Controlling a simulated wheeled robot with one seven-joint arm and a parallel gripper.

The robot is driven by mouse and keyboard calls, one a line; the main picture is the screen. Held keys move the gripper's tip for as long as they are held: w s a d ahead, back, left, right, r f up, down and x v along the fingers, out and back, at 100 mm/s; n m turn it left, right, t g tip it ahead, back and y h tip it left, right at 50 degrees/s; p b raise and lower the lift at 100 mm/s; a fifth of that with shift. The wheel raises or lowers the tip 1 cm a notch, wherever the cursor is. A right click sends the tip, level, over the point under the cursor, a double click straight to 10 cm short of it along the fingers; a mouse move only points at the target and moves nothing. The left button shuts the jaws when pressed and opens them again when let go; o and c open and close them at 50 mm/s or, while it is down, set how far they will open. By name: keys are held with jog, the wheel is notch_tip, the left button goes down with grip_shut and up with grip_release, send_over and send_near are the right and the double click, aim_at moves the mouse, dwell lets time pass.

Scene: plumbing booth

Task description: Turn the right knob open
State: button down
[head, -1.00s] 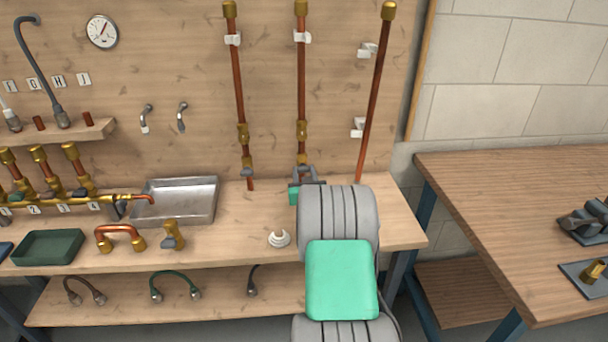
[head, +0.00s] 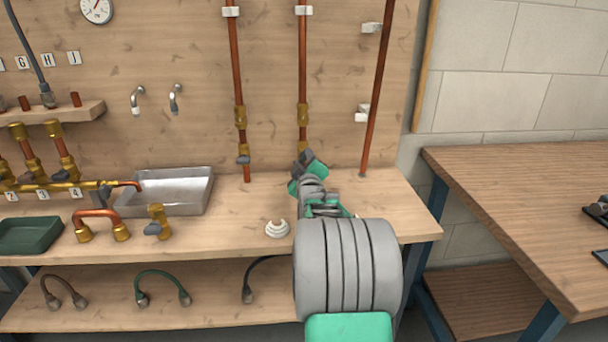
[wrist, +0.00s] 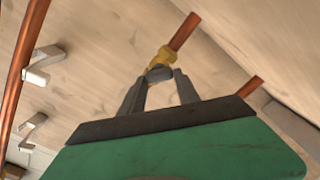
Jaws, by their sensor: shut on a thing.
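Two copper pipes on the wall panel carry brass valves. The right valve (head: 303,115) has my gripper (head: 303,160) at its lower end, and my gripper hides its knob in the head view. In the wrist view the grey right knob (wrist: 160,73) sits between my two dark fingers (wrist: 160,88), just under the brass fitting (wrist: 157,58). My gripper is shut on that knob and looks tilted in the head view. The left knob (head: 243,160) hangs free on the left pipe (head: 236,65).
A third copper pipe (head: 376,95) in white clips stands to the right. On the bench are a white ring-shaped part (head: 277,229), a brass valve piece (head: 157,222) and a metal sink (head: 165,192). A wooden table (head: 520,200) stands at the right.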

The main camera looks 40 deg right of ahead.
jog(key=n+b, duration=0.4)
jog(key=b, duration=0.1)
jog(key=shift+a+f+n, duration=0.1)
jog(key=shift+f+n, duration=0.2)
jog(key=shift+f, duration=0.05)
jog(key=n+b, duration=0.3)
jog(key=b, duration=0.1)
jog(key=shift+r+n, duration=0.15)
jog(key=shift+n, duration=0.15)
jog(key=shift+w, duration=0.1)
jog(key=c, duration=0.9)
grip_release()
